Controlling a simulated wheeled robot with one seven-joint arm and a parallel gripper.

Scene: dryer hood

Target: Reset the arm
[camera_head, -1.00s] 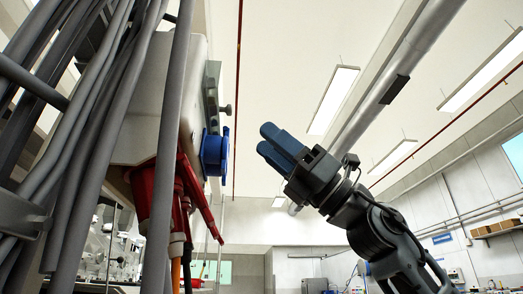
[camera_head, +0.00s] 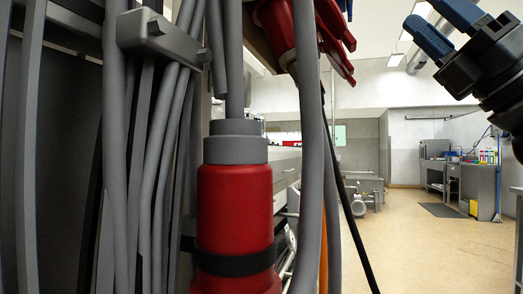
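My gripper (camera_head: 436,17) is in the upper right corner of the head view, at the end of my dark arm. Its two blue fingers point up and to the left, with a narrow gap between them, and nothing shows between them. The upper finger is partly cut off by the top edge of the picture. The gripper is apart from the red connectors (camera_head: 292,30) hanging at the top middle. Most of my arm is out of the picture.
A large red plug (camera_head: 235,215) with a grey collar stands close in front. Thick grey cables (camera_head: 145,160) fill the left side below a grey bracket (camera_head: 160,35). Open floor (camera_head: 430,245) lies to the right, with a grey workbench (camera_head: 475,185) far back.

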